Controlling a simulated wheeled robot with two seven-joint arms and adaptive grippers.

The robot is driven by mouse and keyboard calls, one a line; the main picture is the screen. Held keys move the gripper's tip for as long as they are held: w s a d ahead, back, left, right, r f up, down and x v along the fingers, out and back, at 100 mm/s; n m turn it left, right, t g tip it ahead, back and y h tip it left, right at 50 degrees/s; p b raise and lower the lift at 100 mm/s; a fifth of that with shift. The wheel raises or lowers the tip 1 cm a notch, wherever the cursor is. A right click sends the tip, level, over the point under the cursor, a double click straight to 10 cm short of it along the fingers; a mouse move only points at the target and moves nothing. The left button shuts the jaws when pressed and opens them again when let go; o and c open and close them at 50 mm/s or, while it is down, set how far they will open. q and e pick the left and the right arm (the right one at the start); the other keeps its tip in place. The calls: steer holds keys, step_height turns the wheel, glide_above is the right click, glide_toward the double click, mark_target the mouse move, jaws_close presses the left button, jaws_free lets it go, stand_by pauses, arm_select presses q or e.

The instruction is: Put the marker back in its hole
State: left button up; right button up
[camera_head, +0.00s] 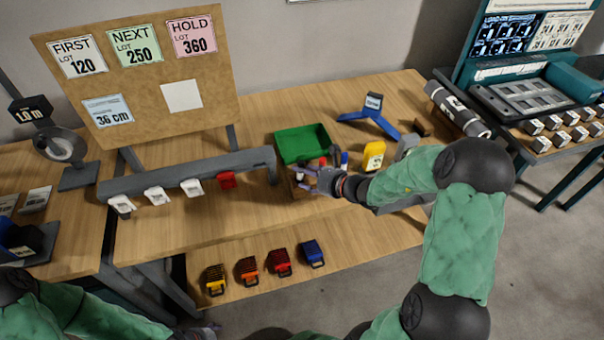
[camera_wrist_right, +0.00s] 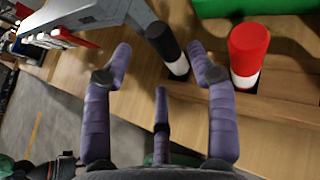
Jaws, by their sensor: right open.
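My right gripper (camera_head: 312,180) is over the wooden block (camera_head: 297,188) beside the green bin. In the right wrist view its purple fingers (camera_wrist_right: 160,62) are spread and empty. A black marker with a white band (camera_wrist_right: 166,44) shows just beyond the gap between the fingertips, apparently upright at the block; whether it is seated is unclear. A red marker with a white band (camera_wrist_right: 248,50) stands upright to the right of the fingers. A blue marker (camera_head: 344,158) shows in the head view. My left arm comes in at the lower left; its gripper (camera_head: 195,331) is barely visible at the bottom edge.
A green bin (camera_head: 302,138) stands just behind the block. A grey rail (camera_head: 235,163) with white and red clips lies to the left. Several coloured holders (camera_head: 281,262) sit on the front shelf.

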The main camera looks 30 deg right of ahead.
steer(key=v, duration=1)
steer(key=s+a+f+n+g, duration=0.4)
steer(key=a+f+n, duration=0.5)
steer(key=f+n, duration=0.1)
steer(key=s+a+f+n+g, duration=0.4)
steer(key=a+f+n, duration=0.4)
steer(key=f, duration=0.3)
steer(key=s+a+f+n+g, duration=0.4)
steer(key=s+a+f+n, duration=0.2)
steer(key=a+f+n, duration=0.3)
steer(key=shift+a+f+n+h, duration=0.35)
steer(key=shift+f+n, duration=0.4)
steer(key=shift+n, duration=0.55)
steer(key=shift+s, duration=0.1)
